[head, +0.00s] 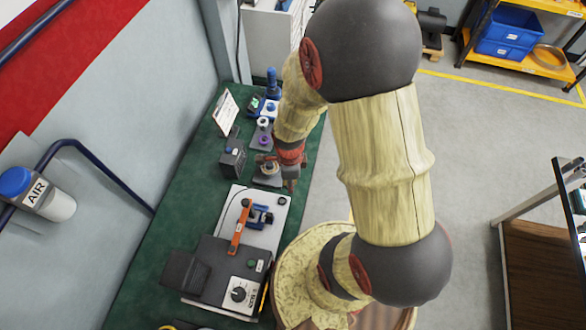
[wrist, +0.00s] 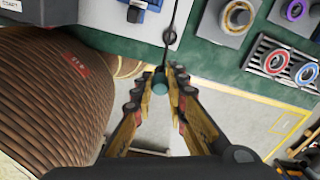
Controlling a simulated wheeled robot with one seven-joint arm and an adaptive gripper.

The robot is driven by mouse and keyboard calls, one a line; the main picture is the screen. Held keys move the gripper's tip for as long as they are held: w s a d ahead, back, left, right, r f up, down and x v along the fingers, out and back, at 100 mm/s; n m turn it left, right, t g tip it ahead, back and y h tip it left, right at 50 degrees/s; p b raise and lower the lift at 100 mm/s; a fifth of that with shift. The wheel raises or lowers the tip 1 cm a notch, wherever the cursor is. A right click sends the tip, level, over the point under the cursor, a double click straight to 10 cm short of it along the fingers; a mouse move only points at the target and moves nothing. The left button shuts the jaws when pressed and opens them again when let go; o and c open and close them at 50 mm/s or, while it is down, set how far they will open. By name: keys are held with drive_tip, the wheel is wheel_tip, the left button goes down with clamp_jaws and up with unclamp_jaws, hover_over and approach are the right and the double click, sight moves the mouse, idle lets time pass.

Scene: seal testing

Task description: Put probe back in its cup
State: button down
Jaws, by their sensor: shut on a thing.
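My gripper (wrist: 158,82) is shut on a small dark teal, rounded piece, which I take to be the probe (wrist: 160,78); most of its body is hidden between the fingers. A thin dark cable (wrist: 168,37) runs up the picture from near the fingertips. In the head view my gripper (head: 291,186) points down at the right edge of the green bench, beside the white plate. I cannot make out the probe there. I cannot tell which thing is its cup.
The green bench (head: 146,257) carries a control box (head: 222,277) with an orange-handled clamp (head: 240,228). Grey blocks with rings stand farther back. In the wrist view a slotted rack (wrist: 258,54) with rings lies at right. A brown ribbed surface fills the left. Open floor lies right of the bench.

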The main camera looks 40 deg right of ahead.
drive_tip(key=shift+m, duration=0.3)
drive_tip(key=shift+w+a+f+b, duration=0.25)
drive_tip(key=shift+w+f, duration=0.4)
drive_tip(key=shift+f, duration=1.05)
drive_tip(key=shift+w+a+f+b, duration=0.25)
drive_tip(key=shift+w+f, duration=0.35)
drive_tip(key=shift+f, duration=1.1)
drive_tip(key=shift+w+a+f+b, duration=0.15)
drive_tip(key=shift+w+f+b, duration=0.35)
drive_tip(key=shift+f, duration=1.2)
drive_tip(key=shift+w+f, duration=0.1)
drive_tip(key=shift+w, duration=0.05)
drive_tip(key=shift+f+b, duration=0.75)
drive_tip(key=shift+f, duration=0.35)
drive_tip(key=shift+f+b, duration=0.45)
drive_tip(key=shift+f, duration=0.15)
drive_tip(key=c, duration=1.7)
unclamp_jaws()
